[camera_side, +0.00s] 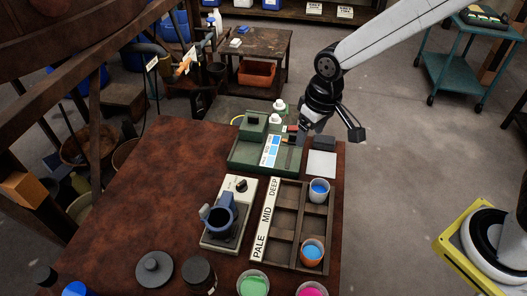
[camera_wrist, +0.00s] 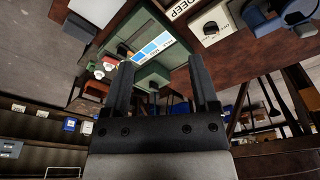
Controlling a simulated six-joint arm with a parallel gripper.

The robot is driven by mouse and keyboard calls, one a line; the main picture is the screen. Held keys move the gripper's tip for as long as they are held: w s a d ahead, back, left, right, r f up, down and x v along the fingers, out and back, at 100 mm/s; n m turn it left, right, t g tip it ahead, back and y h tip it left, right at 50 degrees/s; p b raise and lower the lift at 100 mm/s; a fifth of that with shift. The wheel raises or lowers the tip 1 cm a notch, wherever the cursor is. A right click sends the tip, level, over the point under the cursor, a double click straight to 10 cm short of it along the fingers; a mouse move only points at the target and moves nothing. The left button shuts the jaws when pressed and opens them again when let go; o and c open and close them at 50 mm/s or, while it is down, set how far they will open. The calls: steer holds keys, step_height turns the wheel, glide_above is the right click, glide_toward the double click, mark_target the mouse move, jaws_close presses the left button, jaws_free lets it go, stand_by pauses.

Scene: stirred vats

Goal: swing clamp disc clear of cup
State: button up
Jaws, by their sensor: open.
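A blue cup-shaped holder (camera_side: 218,219) with a dark inside stands on a pale unit with a black knob (camera_side: 241,185), left of the wooden rack. The holder also shows at the upper right of the wrist view (camera_wrist: 292,12). I cannot pick out the clamp disc with certainty. My gripper (camera_side: 301,131) is over the back right of the table, beside the green unit (camera_side: 240,157) and well apart from the holder. In the wrist view its two fingers (camera_wrist: 160,66) are spread, with nothing held between them.
A wooden rack (camera_side: 303,226) marked PALE, MID, DEEP holds a white cup (camera_side: 319,190) and an orange cup (camera_side: 312,252), both with blue liquid. Green (camera_side: 253,284) and pink (camera_side: 312,290) cups and a dark knobbed lid (camera_side: 154,268) are in front. The table's left side is clear.

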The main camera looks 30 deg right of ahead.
steer(key=w+a+f+n+g, duration=0.1)
steer(key=w+a, duration=0.1)
steer(key=a, duration=0.5)
steer(key=w+a+n, duration=0.1)
steer(key=w+a, duration=0.1)
steer(key=a, duration=0.6)
steer(key=n, duration=0.1)
glide_above(203, 208)
steer(key=shift+f+g, duration=0.3)
steer(key=shift+f, duration=0.55)
steer(key=shift+f, duration=3.9)
jaws_close()
